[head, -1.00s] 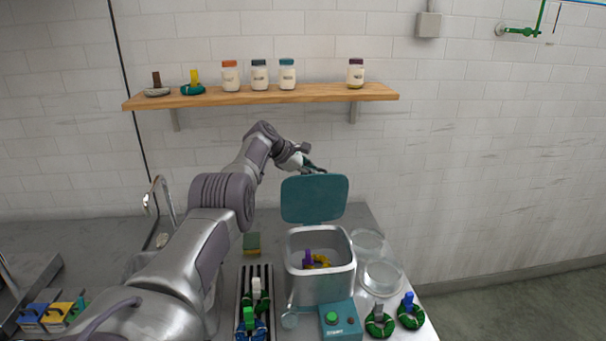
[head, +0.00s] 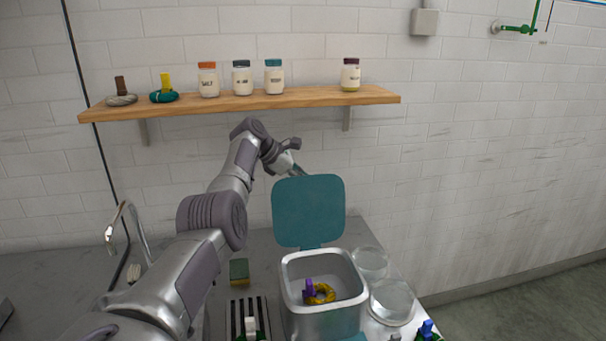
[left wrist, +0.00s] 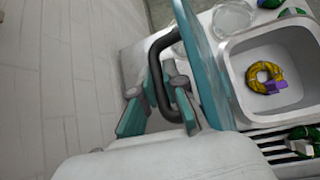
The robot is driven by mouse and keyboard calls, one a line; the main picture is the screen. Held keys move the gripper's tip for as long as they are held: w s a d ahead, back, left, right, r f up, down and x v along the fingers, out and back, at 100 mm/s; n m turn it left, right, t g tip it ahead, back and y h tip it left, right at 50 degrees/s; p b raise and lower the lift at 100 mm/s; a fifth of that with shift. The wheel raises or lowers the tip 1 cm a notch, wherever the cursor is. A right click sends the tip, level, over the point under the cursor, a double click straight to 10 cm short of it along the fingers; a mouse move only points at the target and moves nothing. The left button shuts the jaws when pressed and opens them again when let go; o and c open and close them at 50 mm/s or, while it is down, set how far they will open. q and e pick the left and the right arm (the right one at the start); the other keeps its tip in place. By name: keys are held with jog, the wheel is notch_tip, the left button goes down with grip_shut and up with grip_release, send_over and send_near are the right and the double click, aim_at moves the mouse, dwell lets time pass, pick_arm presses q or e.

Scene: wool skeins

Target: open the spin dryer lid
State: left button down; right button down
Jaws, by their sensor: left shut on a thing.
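The spin dryer lid (head: 308,212) is a teal panel standing upright at the back of the grey square drum (head: 322,318). In the left wrist view the lid (left wrist: 205,62) is edge-on, with a dark bar handle (left wrist: 160,62) on its outer face. My left gripper (left wrist: 155,105) is shut on the handle, its teal fingers either side of it. In the head view this gripper (head: 299,172) is partly hidden behind the lid. Inside the drum lies a yellow skein (head: 324,294) with a purple tag (head: 309,287). My right gripper is not in view.
Two glass bowls (head: 391,302) (head: 370,262) stand right of the dryer. A sponge (head: 239,270) and a slotted rack (head: 248,308) are to its left. A wooden shelf (head: 330,96) with jars and skeins hangs on the wall. A tap (head: 125,228) stands at the left.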

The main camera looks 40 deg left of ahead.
pick_arm(q)
jog(key=shift+d, duration=0.1)
jog(key=c, duration=1.5)
grip_release()
jog(key=shift+s, duration=0.1)
jog(key=shift+s+a+r, duration=0.15)
jog(key=shift+a+r, duration=0.1)
jog(key=v, duration=1.1)
jog(key=shift+s+r, duration=0.1)
jog(key=shift+r, duration=0.1)
